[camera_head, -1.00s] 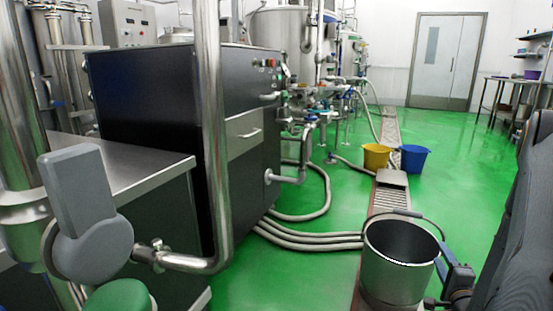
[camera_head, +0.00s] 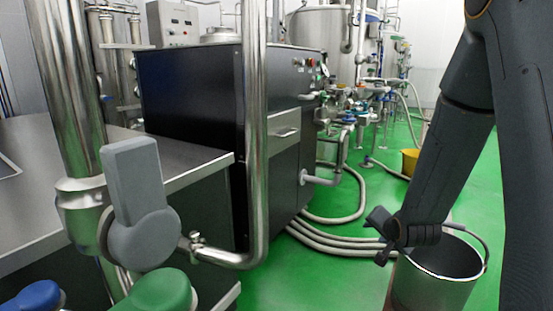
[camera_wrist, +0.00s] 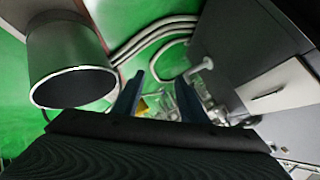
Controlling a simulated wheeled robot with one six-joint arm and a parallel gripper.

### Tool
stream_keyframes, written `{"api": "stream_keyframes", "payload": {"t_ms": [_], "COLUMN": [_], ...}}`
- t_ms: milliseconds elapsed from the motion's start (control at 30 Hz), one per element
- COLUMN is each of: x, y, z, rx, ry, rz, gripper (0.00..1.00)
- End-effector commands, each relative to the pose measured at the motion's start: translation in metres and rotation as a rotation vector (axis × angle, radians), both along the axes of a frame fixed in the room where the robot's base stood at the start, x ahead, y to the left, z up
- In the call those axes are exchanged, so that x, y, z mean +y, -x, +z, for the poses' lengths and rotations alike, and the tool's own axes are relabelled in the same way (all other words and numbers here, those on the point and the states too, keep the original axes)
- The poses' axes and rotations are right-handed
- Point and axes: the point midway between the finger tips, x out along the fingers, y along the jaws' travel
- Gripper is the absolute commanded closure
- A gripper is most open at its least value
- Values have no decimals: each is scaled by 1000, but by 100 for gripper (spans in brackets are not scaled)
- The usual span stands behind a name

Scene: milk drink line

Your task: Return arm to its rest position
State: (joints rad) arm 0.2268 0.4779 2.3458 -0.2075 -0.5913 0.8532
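My gripper (camera_head: 383,234) hangs at the lower right of the head view at the end of my dark arm, in front of the steel bucket's left rim. In the wrist view the two fingers of my gripper (camera_wrist: 157,88) stand apart, with nothing held between them. The steel bucket (camera_head: 430,290) is upright with an open top and a handle raised at its right side. It also shows at the upper left of the wrist view (camera_wrist: 68,50), apart from the fingers.
A black machine cabinet (camera_head: 190,105) and a steel counter (camera_head: 195,163) stand at the left. A steel pipe (camera_head: 256,130) with a grey lever (camera_head: 143,215) stands in front. Hoses (camera_head: 335,238) lie on the green floor. A yellow bucket (camera_head: 410,162) is partly hidden by my arm.

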Motion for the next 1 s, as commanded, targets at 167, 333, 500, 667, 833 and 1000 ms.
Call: {"api": "stream_keyframes", "payload": {"t_ms": [167, 333, 500, 667, 833, 1000], "x": [102, 186, 252, 283, 300, 309], "y": [35, 99, 184, 249, 299, 341], "z": [31, 54, 76, 89, 100, 109], "rx": [166, 323, 461, 548, 606, 648], "ry": [125, 223, 303, 347, 374, 394], "rz": [228, 469, 739, 931, 1082, 1210], "gripper": [61, 61, 61, 61, 61, 61]}}
